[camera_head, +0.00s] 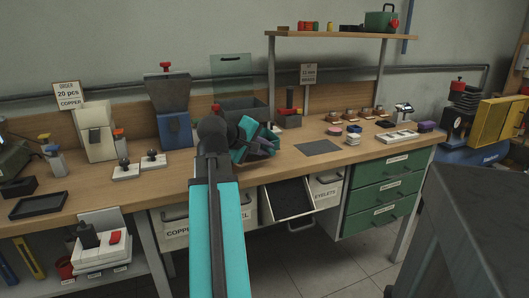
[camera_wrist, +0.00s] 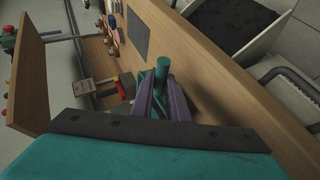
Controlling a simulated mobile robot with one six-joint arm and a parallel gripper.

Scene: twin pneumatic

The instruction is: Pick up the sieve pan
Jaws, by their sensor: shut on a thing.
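My gripper (camera_head: 264,143) is teal and purple-grey and reaches over the middle of the wooden bench. In the wrist view its purple-grey jaws (camera_wrist: 162,104) are close together around a teal rod-like shape. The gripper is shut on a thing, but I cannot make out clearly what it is. I cannot pick out the sieve pan with certainty. A small purple round item (camera_head: 426,127) lies at the bench's right end, and a pink one (camera_head: 334,131) lies nearer the middle, both apart from my gripper.
A tilted bin (camera_head: 291,201) with dark contents hangs open under the bench's front edge; it also shows in the wrist view (camera_wrist: 284,42). A dark mat (camera_head: 318,147) lies right of my gripper. A blue-based hopper (camera_head: 172,105) stands left, and a shelf (camera_head: 340,36) spans above.

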